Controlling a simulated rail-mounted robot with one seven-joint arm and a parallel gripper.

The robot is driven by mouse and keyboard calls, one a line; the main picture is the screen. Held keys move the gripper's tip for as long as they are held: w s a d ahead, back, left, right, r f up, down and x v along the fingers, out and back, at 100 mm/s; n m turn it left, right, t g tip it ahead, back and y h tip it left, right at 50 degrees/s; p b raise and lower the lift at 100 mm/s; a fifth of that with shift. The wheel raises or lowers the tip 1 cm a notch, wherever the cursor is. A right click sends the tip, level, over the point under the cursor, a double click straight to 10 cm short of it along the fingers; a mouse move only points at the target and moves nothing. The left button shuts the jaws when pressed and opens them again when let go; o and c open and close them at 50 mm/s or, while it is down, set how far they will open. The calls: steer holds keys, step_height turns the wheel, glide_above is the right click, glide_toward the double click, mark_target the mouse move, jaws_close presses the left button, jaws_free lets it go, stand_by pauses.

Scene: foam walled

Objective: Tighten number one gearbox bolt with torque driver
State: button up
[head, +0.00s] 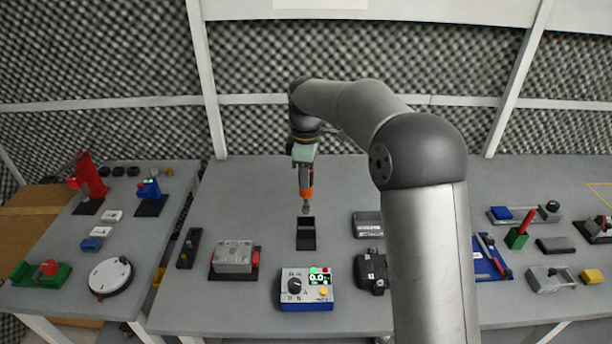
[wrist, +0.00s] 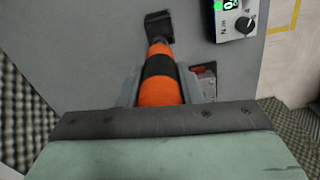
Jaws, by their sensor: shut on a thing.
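My gripper (head: 305,172) is above the middle table, shut on the orange and black torque driver (head: 306,194). The driver hangs roughly upright with its tip down, just above or behind a black open holder (head: 306,236); I cannot tell whether they touch. In the wrist view the driver (wrist: 160,88) points away between the fingers, toward the black holder (wrist: 158,24). The grey gearbox block (head: 233,256) sits in a dark fixture with red parts, left of the holder. Its bolts are too small to tell apart.
A blue-based control box (head: 307,290) with a green display and knob stands in front of the holder. Black and grey blocks (head: 370,270) stand to its right. The left table (head: 65,235) carries a white round dial and red, blue and green devices. Bare table lies between gearbox and holder.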

steer(key=shift+r+p, duration=2.65)
steer(key=shift+r, duration=0.6)
